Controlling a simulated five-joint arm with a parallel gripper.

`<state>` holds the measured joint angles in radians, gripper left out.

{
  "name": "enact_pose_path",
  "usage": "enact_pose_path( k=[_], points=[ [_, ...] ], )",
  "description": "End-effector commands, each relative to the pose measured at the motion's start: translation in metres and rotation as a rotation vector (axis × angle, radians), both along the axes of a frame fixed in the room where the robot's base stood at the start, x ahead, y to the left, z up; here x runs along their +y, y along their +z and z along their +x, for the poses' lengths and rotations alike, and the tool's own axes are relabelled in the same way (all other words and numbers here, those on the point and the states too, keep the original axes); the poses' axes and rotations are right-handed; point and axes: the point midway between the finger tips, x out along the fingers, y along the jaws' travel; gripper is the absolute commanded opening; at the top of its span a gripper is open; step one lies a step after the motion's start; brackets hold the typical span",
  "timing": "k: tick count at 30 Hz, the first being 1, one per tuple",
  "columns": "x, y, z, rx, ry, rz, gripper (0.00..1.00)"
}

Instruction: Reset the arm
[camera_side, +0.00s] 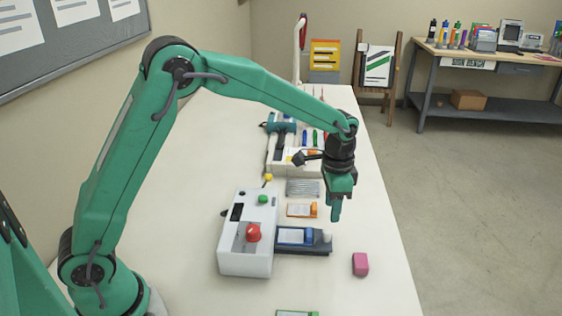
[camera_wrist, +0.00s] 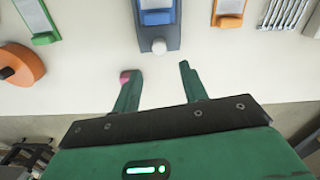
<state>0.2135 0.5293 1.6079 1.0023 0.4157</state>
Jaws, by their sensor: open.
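My green arm reaches over the white table in the side view. My gripper (camera_side: 337,208) hangs pointing down above the table's right part, right of the orange-clipped card and above the level of the tray. In the wrist view my gripper (camera_wrist: 157,82) shows two green fingers spread apart with nothing between them. The pink block (camera_side: 360,264) lies on the table near the right edge, apart from the gripper. In the wrist view a small part of something pink (camera_wrist: 125,77) shows at the left fingertip.
A white machine (camera_side: 246,255) with a red knob (camera_side: 253,232) stands mid-table. A dark tray with a blue-clipped card (camera_side: 300,237) adjoins it. An orange-clipped card (camera_side: 301,210) and a grey ribbed item (camera_side: 302,188) lie behind. An orange round object (camera_wrist: 20,65) shows in the wrist view.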

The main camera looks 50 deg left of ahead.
Motion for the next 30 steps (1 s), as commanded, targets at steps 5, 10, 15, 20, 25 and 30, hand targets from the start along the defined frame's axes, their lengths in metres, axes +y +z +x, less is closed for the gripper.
enact_pose_path(
  k=[5, 10, 15, 20, 25, 30],
  points=[
    [0.000, 0.002, 0.000, 0.000, 0.000, 0.000, 0.43],
    [0.000, 0.002, 0.000, 0.000, 0.000, 0.000, 0.43],
    [0.002, 0.008, -0.003, -0.007, 0.009, -0.002, 0.43],
    [0.009, 0.024, -0.011, -0.031, 0.038, -0.007, 0.43],
    [0.022, 0.052, -0.029, -0.072, 0.091, -0.017, 0.43],
    [0.036, 0.081, -0.053, -0.119, 0.153, -0.029, 0.43]
  ],
)
